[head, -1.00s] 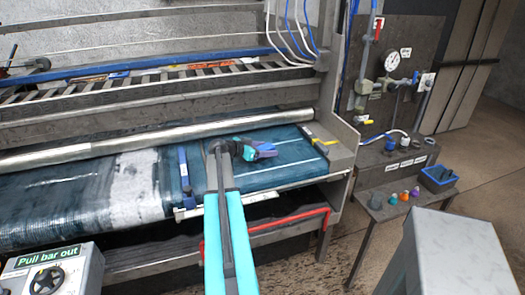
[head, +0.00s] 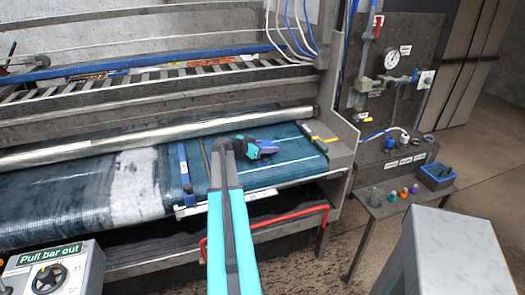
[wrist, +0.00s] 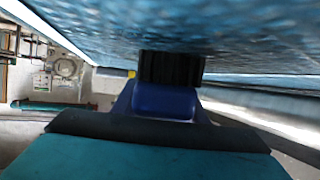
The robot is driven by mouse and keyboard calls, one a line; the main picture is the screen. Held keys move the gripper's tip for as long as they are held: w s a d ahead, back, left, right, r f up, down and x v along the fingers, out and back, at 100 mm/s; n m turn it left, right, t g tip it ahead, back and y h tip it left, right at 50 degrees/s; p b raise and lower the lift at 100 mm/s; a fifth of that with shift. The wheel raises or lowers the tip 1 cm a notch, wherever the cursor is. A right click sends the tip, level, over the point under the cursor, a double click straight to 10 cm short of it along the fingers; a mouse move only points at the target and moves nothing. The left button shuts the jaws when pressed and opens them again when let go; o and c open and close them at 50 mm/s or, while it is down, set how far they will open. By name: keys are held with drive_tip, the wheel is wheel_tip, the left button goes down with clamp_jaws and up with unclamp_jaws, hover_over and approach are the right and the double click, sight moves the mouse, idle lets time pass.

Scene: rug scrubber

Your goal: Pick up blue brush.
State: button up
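My gripper (head: 262,148) is at the end of my teal arm, low over the right part of the dark blue rug (head: 285,168). In the wrist view, a blue block (wrist: 164,101) with a black ridged end (wrist: 171,67) sits straight ahead of my teal wrist. The black end is close to or against the rug surface (wrist: 240,45). No other blue brush can be clearly identified.
A blue bar (head: 185,168) lies across the rug to the left. A metal roller (head: 90,152) runs behind, and a red rail (head: 270,228) is below in front. A side table at right holds small bottles (head: 403,193) and a blue tray (head: 437,182).

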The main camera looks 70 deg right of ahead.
sight(268, 143)
drive_tip(key=shift+c, duration=1.3)
drive_tip(key=shift+r, duration=0.2)
drive_tip(key=shift+r+b, duration=0.95)
drive_tip(key=shift+r, duration=0.6)
drive_tip(key=s+a+r+b, duration=0.1)
drive_tip(key=s+a+b, duration=0.3)
drive_tip(key=s+a, duration=0.5)
drive_tip(key=a, duration=0.4)
drive_tip(key=shift+r, duration=0.25)
drive_tip(key=shift+r, duration=0.1)
